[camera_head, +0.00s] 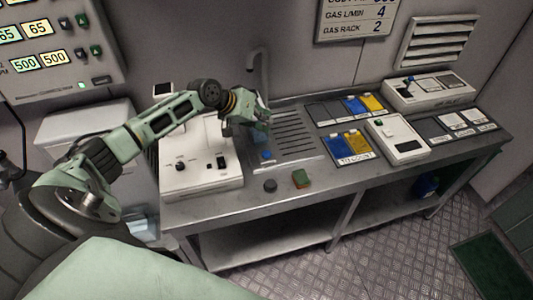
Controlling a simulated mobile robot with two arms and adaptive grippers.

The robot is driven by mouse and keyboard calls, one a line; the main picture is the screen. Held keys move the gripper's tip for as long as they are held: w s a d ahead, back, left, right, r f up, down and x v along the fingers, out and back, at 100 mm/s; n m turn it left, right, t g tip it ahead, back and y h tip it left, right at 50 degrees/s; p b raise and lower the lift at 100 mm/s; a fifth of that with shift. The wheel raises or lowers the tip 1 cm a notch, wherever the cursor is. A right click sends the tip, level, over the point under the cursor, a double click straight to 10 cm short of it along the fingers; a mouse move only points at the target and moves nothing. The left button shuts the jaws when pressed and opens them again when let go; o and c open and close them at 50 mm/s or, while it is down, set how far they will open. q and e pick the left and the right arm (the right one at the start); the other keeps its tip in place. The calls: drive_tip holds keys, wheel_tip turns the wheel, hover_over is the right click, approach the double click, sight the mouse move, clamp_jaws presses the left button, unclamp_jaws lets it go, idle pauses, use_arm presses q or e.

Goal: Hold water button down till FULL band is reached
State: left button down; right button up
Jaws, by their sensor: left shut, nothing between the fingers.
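My left gripper (262,122) is at the end of the arm from the left, shut and empty, in front of the tap (257,72) and above the left end of the drain grille (294,135). A small round blue button (266,155) is on the bench just below the gripper, apart from it as far as I can tell. I cannot make out a FULL band or a water level; my gripper hides part of the spot under the tap. My right gripper is not in view.
A white box with knobs (202,184) stands left of the grille. Blue and yellow packs (347,145) and a white device (398,139) fill the right side.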

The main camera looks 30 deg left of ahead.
use_arm(q)
drive_tip(key=b, duration=0.6)
hover_over(267, 154)
drive_tip(key=w+a, duration=0.2)
wheel_tip(267, 154, down, 7)
drive_tip(key=shift+f, duration=0.45)
idle(0.3)
drive_tip(key=shift+f, duration=0.4)
